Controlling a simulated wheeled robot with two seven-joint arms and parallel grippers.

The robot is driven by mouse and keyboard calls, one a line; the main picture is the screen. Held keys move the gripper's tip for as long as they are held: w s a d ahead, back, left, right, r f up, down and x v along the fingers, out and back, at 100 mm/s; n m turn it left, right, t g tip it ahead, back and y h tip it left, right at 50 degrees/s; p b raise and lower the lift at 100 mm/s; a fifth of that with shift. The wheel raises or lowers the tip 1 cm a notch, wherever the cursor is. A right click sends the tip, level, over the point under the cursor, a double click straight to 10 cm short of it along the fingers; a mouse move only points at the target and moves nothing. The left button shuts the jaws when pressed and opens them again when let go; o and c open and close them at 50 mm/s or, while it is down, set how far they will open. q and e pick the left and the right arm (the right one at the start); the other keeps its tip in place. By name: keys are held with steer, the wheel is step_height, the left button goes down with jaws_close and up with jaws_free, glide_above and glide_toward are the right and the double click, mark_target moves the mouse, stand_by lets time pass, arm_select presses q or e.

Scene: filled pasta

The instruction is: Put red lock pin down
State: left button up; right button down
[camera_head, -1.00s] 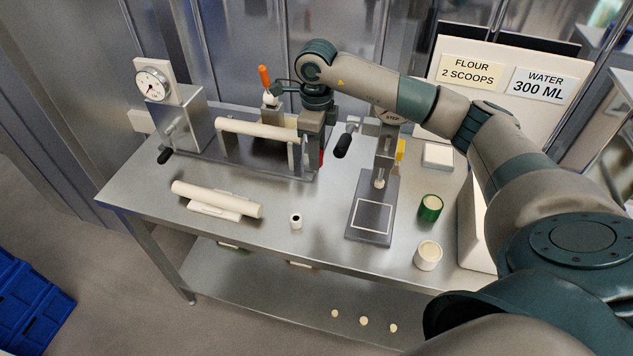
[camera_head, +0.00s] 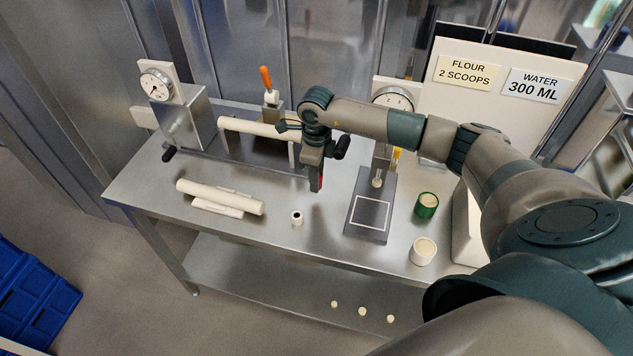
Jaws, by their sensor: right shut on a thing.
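The red lock pin (camera_head: 320,181) shows as a thin red strip at the lower end of my right gripper (camera_head: 316,182). My right gripper is shut on it and points down, above the steel table (camera_head: 270,222). It is in front of the right end of the roller machine (camera_head: 255,129) and left of the grey scale stand. Most of the pin is hidden by the fingers. I cannot tell whether its tip touches the table. My left gripper is not in view.
A cream rolling pin (camera_head: 220,196) lies on a rest at the front left. A small white ring (camera_head: 297,217) stands near the front. The grey stand (camera_head: 371,214), a green cup (camera_head: 426,205) and a white cup (camera_head: 423,251) are to the right. Bare tabletop lies between ring and gripper.

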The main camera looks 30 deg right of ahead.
steer(key=shift+f+p, duration=0.45)
steer(key=shift+f, duration=0.8)
steer(key=shift+f, duration=0.15)
steer(key=c, duration=1.5)
jaws_free()
steer(key=shift+o, duration=0.2)
